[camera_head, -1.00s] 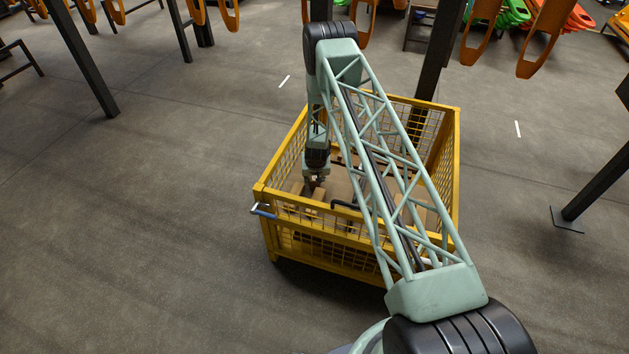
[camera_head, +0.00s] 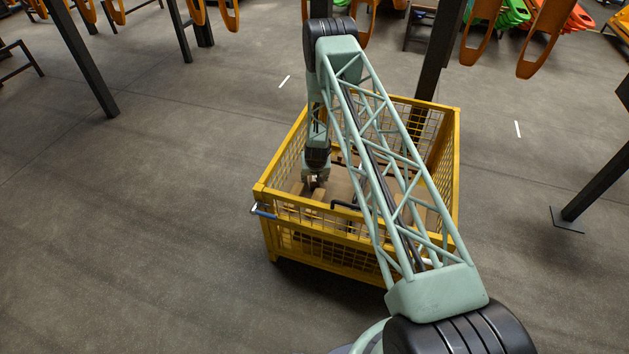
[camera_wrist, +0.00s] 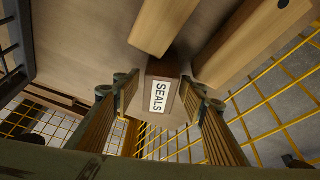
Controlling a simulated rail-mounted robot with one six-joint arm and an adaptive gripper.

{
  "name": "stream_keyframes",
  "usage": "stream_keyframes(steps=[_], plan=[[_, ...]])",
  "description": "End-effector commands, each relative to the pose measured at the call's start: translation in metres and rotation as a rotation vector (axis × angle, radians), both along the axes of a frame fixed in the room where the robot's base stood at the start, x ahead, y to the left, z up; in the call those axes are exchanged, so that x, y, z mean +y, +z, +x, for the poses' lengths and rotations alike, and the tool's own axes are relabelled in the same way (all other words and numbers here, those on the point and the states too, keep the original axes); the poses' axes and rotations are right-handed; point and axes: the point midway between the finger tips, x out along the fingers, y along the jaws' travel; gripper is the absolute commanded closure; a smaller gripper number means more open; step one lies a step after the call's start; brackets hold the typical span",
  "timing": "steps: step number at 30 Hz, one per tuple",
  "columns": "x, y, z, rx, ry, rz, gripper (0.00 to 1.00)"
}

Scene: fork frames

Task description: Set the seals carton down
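The seals carton (camera_wrist: 163,76) is a small brown box with a white label reading SEALS. In the wrist view it rests on the flat bottom inside the yellow mesh crate (camera_head: 357,237). My gripper (camera_wrist: 160,88) is over it with one finger on each side. The fingers stand apart, with a visible gap between the left finger and the carton; contact on the right is hard to tell. In the head view my gripper (camera_head: 315,181) is down inside the crate's left part, and the carton is too small to make out surely.
Two pale wooden blocks lie close to the carton, one at the top middle (camera_wrist: 166,22) and a longer one at the right (camera_wrist: 250,42). The crate's mesh walls stand close by. A bent black bar (camera_head: 345,205) shows right of my gripper. Dark posts stand outside.

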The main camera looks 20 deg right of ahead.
Motion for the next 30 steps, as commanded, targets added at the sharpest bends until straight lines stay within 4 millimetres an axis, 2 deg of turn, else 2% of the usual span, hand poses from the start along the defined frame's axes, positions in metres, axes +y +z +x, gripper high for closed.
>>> stream_keyframes(steps=[21,30], plan=[[0.011,0.076,-0.027,-0.001,0.000,0.000,0.61],[0.015,0.098,-0.036,-0.001,-0.001,0.000,0.61]])
